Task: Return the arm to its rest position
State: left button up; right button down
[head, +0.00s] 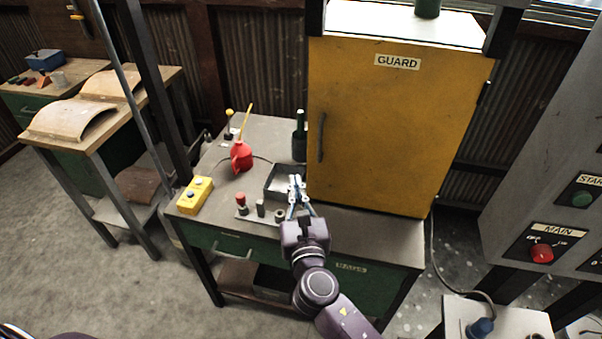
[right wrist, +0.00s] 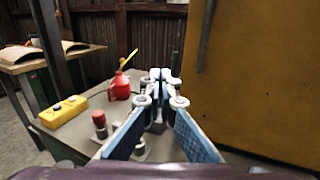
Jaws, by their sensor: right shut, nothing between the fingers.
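My right gripper (head: 297,187) reaches up from the bottom of the head view, over the front part of the green workbench (head: 240,131). It is shut and its fingers hold nothing. In the right wrist view my right gripper (right wrist: 164,76) shows with its blue-padded fingertips together. It is just left of the yellow guard door (head: 383,128) and in front of a small grey tray (head: 281,196). My left gripper does not show in either view.
A red oil can (head: 242,157), a yellow button box (head: 195,195) and a red-topped fitting (head: 241,204) stand on the bench, left of my right gripper. A grey control panel (head: 560,150) stands at the right. Open floor (head: 75,240) lies at the left.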

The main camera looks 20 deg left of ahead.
jog(key=s+d+f+m+g+h, duration=0.35)
jog(key=d+f+m, duration=0.25)
jog(key=d+m, duration=0.45)
jog(key=s+d+f+m+g+h, duration=0.2)
jog(key=s+d+f+m+h, duration=0.3)
jog(key=d+m, duration=0.6)
jog(key=s+d+f+m+g+y, duration=0.1)
jog(key=s+d+f+m+g, duration=0.25)
jog(key=s+d+m, duration=0.65)
jog(key=s+d+f+m+g+y, duration=0.1)
jog(key=s+d+f+m+g, duration=0.3)
jog(key=s+m, duration=0.55)
jog(key=s+f+n+g, duration=0.1)
jog(key=s+f, duration=0.1)
jog(key=f, duration=1.1)
jog(key=s+f+n, duration=0.2)
jog(key=s+f, duration=0.1)
jog(key=f, duration=1)
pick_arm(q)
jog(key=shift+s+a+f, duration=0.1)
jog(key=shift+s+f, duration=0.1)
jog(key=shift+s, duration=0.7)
pick_arm(e)
jog(key=s+d+f, duration=0.2)
jog(key=s+f, duration=0.5)
jog(key=s, duration=0.1)
jog(key=s+d+f+g, duration=0.1)
jog(key=s+f, duration=0.7)
jog(key=shift+d+g, duration=0.3)
jog(key=shift+d, duration=0.1)
